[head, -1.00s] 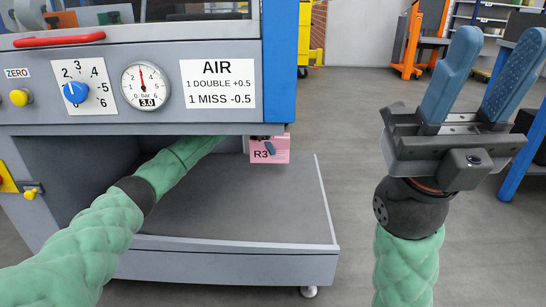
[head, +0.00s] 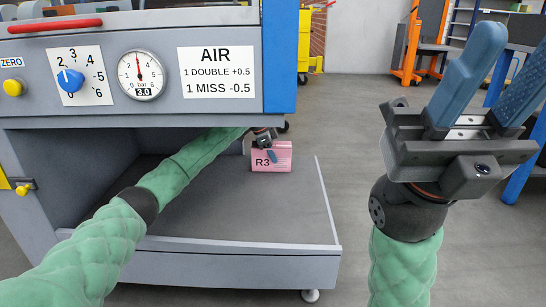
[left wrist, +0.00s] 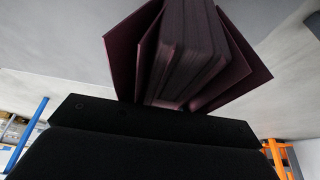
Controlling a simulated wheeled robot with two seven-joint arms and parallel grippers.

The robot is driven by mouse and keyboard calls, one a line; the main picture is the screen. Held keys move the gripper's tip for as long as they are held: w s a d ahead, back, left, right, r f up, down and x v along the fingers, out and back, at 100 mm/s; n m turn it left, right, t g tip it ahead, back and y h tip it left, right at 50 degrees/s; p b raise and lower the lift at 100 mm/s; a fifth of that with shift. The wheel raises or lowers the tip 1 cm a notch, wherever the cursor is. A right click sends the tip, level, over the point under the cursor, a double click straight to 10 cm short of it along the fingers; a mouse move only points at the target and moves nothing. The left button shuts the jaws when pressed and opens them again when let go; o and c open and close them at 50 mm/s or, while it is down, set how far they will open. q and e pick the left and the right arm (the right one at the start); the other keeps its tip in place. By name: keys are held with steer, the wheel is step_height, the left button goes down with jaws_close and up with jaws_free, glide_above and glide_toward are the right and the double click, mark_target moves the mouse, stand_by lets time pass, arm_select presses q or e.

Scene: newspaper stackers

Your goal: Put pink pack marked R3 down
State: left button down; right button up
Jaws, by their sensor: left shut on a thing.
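The pink pack marked R3 (head: 280,160) is upright near the far right part of the grey shelf (head: 235,215) under the machine. My left gripper (head: 267,143) is shut on it from above. I cannot tell whether its lower edge touches the shelf. In the left wrist view the pack (left wrist: 185,55) looks dark maroon, with several folded layers, above the black gripper body. My right gripper (head: 485,85) is open and empty, raised over the floor at the right, its blue fingers spread.
The machine's front panel (head: 215,110), with a dial, gauge and AIR sign, overhangs the shelf. The shelf in front of the pack is bare. A thin raised rim (head: 328,200) runs along its right side. Open floor lies to the right, with an orange stand (head: 410,50) behind.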

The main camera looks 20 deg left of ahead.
arm_select(q)
steer(key=shift+f+p, duration=0.1)
steer(key=shift+p, duration=0.25)
steer(key=c, duration=1.1)
jaws_free()
steer(key=shift+f, duration=0.15)
